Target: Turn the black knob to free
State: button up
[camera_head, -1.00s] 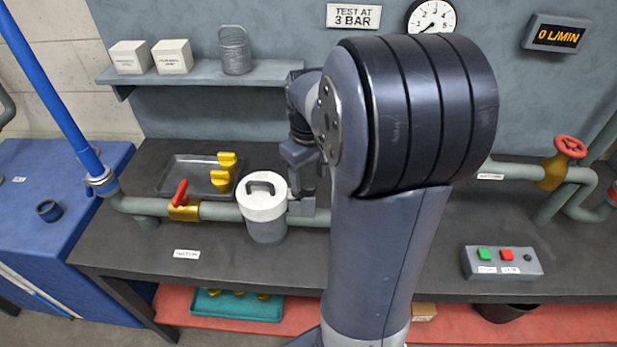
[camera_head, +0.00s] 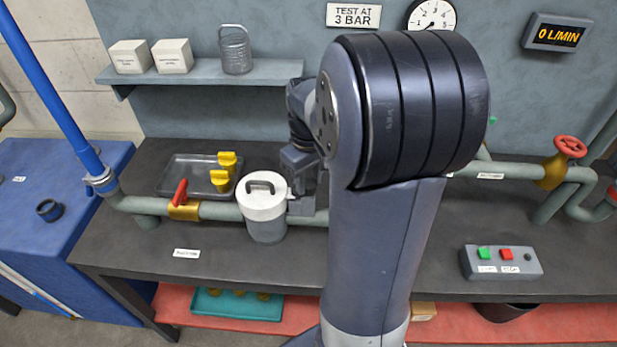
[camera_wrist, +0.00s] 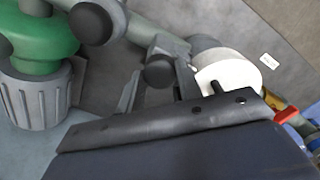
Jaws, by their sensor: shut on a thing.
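A round black knob (camera_wrist: 160,71) faces up on a grey fitting in the pipe, beside the white-lidded canister (camera_wrist: 228,76). My gripper (camera_wrist: 158,86) is at this knob in the wrist view, one grey finger on each side, shut on it. The exact contact is hard to see. In the head view my own arm hides the knob and fingertips; the canister (camera_head: 264,212) stands just left of my wrist. Another black knob (camera_wrist: 96,21) shows at the top left of the wrist view. No marking for the knob's position is readable.
A green part (camera_wrist: 35,40) above a grey ribbed collar (camera_wrist: 37,97) is close at the wrist view's left. A red-handled valve (camera_head: 183,200) sits on the pipe left of the canister. A button box (camera_head: 502,262) stands on the bench at right. The display (camera_head: 556,35) reads 0 L/MIN.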

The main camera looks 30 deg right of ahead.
aim_at(308, 183)
jog(key=shift+n, duration=0.3)
jog(key=n, duration=0.3)
jog(key=shift+r+p, duration=0.1)
jog(key=shift+p, duration=0.25)
jog(key=n, duration=0.8)
jog(key=shift+n+p, duration=0.3)
jog(key=shift+p, duration=0.1)
jog(key=shift+n, duration=1.8)
jog(key=o, duration=1)
notch_tip(308, 183, up, 11)
